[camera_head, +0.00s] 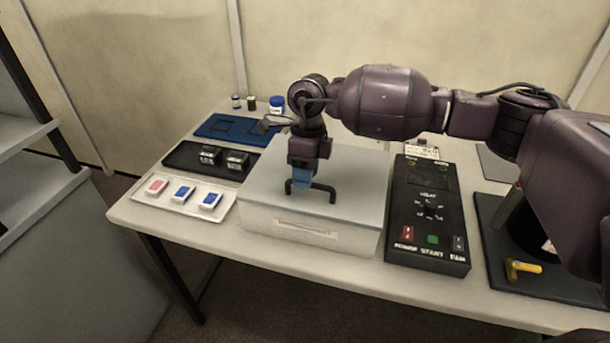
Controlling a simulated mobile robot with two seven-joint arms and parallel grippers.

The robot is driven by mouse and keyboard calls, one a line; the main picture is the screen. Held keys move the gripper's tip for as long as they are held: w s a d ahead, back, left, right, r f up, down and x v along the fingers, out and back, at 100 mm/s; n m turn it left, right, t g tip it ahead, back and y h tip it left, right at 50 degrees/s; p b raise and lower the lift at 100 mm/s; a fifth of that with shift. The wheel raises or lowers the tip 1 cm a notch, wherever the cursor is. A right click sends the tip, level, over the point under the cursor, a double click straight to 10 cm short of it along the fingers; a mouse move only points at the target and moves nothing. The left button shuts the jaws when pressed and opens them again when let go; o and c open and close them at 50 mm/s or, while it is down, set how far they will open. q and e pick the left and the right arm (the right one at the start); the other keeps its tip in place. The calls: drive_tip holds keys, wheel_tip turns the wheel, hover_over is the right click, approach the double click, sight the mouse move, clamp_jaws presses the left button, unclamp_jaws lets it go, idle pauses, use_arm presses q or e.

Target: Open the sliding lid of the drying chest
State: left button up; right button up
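The drying chest (311,234) is a white box in the middle of the table. Its flat grey-blue lid (357,185) covers the top, with no open gap visible. A dark bar handle (326,190) stands on the lid. My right gripper (303,183) points down with its blue fingertips at the left half of the handle, overlapping it in the camera_head view. I cannot tell whether the fingers are closed on the bar, as the gap between them is hidden. My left gripper is not in view.
A black control panel (428,230) stands close right of the chest. A white tray with small packs (166,204), a black tray (183,163) and a blue mat (217,137) lie left. A yellow-handled tool (525,267) lies on a dark mat at right.

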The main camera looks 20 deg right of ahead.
drive_tip(key=shift+f, duration=0.35)
drive_tip(key=shift+s, duration=0.1)
clamp_jaws()
